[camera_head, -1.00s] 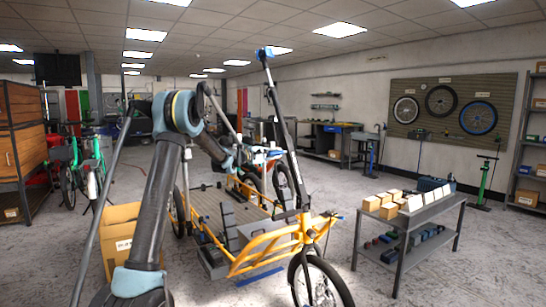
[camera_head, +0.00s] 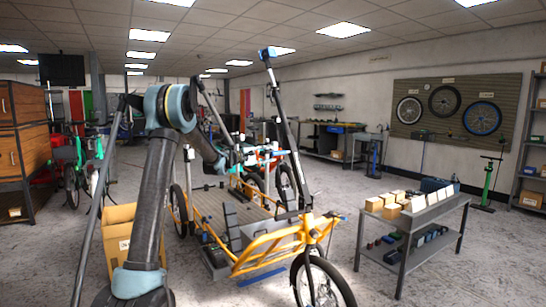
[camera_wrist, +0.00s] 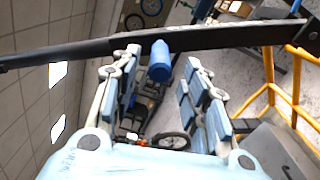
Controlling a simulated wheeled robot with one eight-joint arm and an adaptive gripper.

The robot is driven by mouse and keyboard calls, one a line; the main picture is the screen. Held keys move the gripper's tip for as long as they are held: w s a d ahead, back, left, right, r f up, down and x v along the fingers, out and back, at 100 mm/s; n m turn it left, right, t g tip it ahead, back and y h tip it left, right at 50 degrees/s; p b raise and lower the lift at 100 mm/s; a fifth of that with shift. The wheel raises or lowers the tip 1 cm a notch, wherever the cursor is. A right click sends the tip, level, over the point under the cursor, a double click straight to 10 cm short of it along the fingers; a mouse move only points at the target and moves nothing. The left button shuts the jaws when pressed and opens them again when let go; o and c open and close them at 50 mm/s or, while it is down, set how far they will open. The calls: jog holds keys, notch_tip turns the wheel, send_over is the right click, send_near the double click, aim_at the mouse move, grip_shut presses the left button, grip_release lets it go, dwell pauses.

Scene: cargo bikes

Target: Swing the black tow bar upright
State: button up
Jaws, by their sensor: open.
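The black tow bar (camera_head: 284,120) rises from the front of the orange cargo bike (camera_head: 270,255) in the head view, leaning a little to the left. Its top end is blue. In the wrist view a long black bar (camera_wrist: 225,35) crosses the top of the picture, with orange frame tubes at its right. My gripper (camera_wrist: 163,58) is open, its fingers on either side of a blue cylinder (camera_wrist: 160,62) beside the bar. I cannot tell whether the fingers touch it. The gripper is hard to make out in the head view.
A grey cart (camera_head: 412,236) with boxes stands right of the orange bike. An open cardboard box (camera_head: 119,240) is on the floor at left. Another bike stands behind the orange one.

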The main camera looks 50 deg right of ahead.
jog(key=v, duration=0.6)
jog(key=shift+a, duration=0.2)
jog(key=shift+w, duration=0.1)
jog(key=a+f+t+y, duration=0.2)
jog(key=a+t+y, duration=0.1)
jog(key=a, duration=1.6)
jog(key=a+f+t+y, duration=0.2)
jog(key=a+t+y, duration=0.15)
jog(key=a, duration=1.55)
jog(key=s+a+f+y, duration=0.3)
jog(key=s+a+f, duration=0.3)
jog(key=a, duration=0.6)
jog(key=s+a+f+n+y, duration=0.1)
jog(key=s+a+f+y, duration=0.3)
jog(key=s+a+f, duration=0.3)
jog(key=s+a+f+y, duration=0.3)
jog(key=s+a+f, duration=0.4)
jog(key=a, duration=1.1)
jog(key=shift+n+t+y, duration=0.35)
jog(key=shift+n+t, duration=0.05)
jog(key=shift+t, duration=0.05)
jog(key=shift+c, duration=0.9)
jog(key=shift+d, duration=0.1)
